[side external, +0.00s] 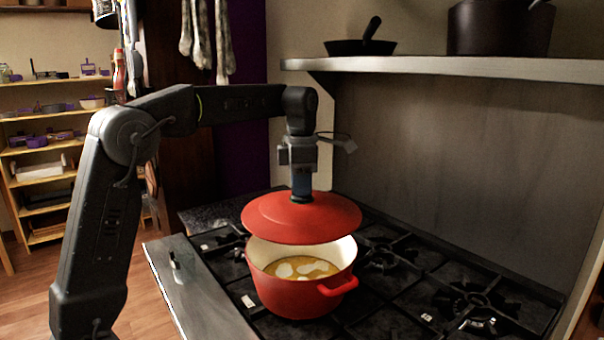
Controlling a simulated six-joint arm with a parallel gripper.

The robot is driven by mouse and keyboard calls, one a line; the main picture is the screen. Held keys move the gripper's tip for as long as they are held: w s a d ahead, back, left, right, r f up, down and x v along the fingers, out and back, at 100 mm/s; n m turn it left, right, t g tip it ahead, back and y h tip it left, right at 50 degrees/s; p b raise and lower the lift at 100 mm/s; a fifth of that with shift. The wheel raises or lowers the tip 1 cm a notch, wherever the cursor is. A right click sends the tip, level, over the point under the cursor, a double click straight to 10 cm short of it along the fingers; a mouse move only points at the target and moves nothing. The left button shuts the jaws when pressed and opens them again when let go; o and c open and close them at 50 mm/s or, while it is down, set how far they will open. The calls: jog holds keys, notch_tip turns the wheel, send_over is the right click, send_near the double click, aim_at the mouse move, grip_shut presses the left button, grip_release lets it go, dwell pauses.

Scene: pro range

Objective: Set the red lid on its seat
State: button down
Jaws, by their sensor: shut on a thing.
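The red lid (300,219) hangs above a red pot (290,298). My gripper (301,193) points straight down and is shut on the knob at the lid's top; the fingers hide most of the knob. The lid looks close to level, with a gap between its front edge and the pot's rim. The pot stands on the stove, open at the front, with a cream inside and yellow soup with white pieces in it. One red handle shows at the pot's right. The back of the pot's rim is hidden behind the lid.
The black stove grates (440,290) spread around the pot, with free burners to the right. A grey shelf (450,66) above holds a black pan (360,47) and a dark pot (500,28). A grey counter strip (195,290) runs along the stove's left.

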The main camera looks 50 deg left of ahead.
aim_at(301, 217)
dwell(0.4)
jog(key=shift+f, duration=3.75)
jog(key=shift+f, duration=0.2)
jog(key=c, duration=1.4)
grip_release()
jog(key=shift+r, duration=2.35)
